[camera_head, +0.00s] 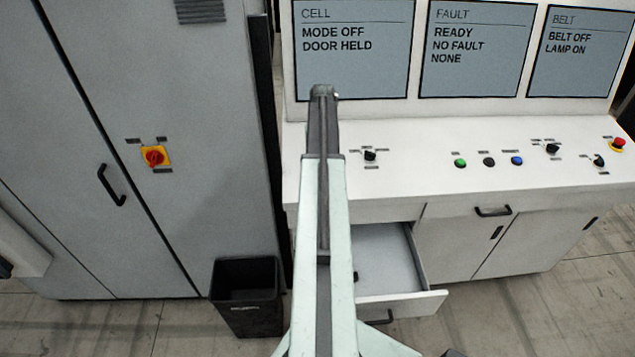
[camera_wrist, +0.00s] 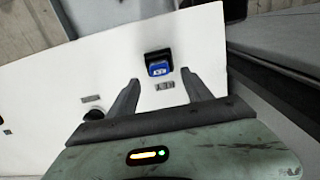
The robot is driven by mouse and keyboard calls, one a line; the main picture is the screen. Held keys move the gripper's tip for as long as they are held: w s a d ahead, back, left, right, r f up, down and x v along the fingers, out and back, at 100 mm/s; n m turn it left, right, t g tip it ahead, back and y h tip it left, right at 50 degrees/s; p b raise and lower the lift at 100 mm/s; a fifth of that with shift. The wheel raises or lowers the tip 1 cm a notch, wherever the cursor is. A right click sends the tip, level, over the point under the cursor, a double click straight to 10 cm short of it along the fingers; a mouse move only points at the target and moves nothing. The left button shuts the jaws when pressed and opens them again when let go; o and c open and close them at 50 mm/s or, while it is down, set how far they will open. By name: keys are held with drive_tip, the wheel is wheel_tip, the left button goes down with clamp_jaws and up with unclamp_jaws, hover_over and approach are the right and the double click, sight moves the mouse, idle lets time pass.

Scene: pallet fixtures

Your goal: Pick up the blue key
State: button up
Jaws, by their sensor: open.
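The blue key (camera_wrist: 159,69) shows in the wrist view, in a black holder on the white console top (camera_wrist: 110,75). A small label reading KEY lies beside it. My gripper (camera_wrist: 160,78) is open, with one finger to each side of the key in the picture. The key appears just ahead of the fingertips and nothing is held. The gap in depth between fingertips and key is hard to tell. In the head view my arm covers the key's place, and my gripper's fingers cannot be made out.
The console (camera_head: 420,140) carries knobs, buttons and a red stop button (camera_head: 618,143), with screens behind. An open drawer (camera_head: 385,262) juts out below. A black bin (camera_head: 247,297) stands on the floor by a grey cabinet (camera_head: 110,170) with a red switch.

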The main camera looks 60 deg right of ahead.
wheel_tip(320, 180, down, 6)
drive_tip(key=b, duration=0.5)
drive_tip(key=shift+s, duration=0.15)
drive_tip(key=shift+r, duration=0.25)
drive_tip(key=shift+c, duration=0.4)
clamp_jaws()
drive_tip(key=shift+r, duration=0.1)
